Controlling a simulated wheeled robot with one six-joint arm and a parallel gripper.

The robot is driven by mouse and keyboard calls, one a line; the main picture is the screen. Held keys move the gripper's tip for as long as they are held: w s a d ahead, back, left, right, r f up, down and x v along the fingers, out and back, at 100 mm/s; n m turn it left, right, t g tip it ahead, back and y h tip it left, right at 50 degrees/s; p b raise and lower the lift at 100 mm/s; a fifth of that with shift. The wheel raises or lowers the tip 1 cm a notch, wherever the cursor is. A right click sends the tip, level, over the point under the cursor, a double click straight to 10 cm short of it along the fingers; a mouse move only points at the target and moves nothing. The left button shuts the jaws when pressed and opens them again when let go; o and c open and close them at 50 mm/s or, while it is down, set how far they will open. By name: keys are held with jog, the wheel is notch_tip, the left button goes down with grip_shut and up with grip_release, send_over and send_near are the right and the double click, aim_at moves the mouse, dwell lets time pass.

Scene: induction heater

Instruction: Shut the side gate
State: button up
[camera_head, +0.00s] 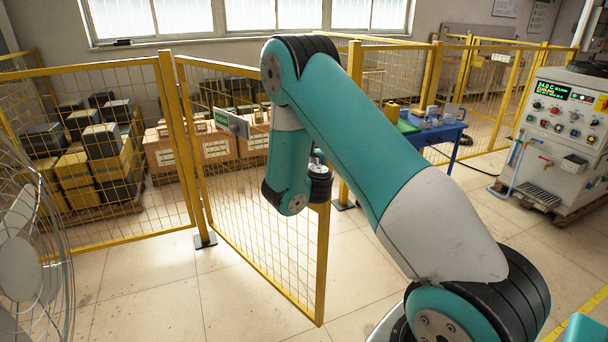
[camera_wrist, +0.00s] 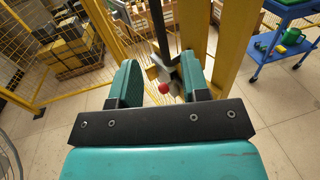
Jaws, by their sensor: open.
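The side gate (camera_head: 265,215) is a yellow-framed mesh panel in the head view. It stands swung open toward me, its far edge by a fence post and its free edge (camera_head: 322,265) nearer me. My gripper (camera_wrist: 158,72) is open in the wrist view, its two teal fingers apart. A grey latch-like part with a red knob (camera_wrist: 164,88) shows between or just beyond the fingers; I cannot tell whether they touch it. Yellow uprights (camera_wrist: 233,55) stand just beyond the right finger. In the head view my arm hides the gripper's fingers and part of the gate.
Yellow mesh fencing (camera_head: 100,150) runs left of the gate. Crates and boxes (camera_head: 90,150) stand behind it. A blue table (camera_head: 435,135) and a control cabinet (camera_head: 565,125) stand at right. A fan (camera_head: 25,260) is at the left edge. The floor (camera_head: 150,290) in front is clear.

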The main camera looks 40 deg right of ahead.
jog(key=b+v, duration=0.4)
jog(key=b, duration=0.1)
jog(key=shift+s+a, duration=0.1)
jog(key=shift+s, duration=0.15)
jog(key=shift+c, duration=0.3)
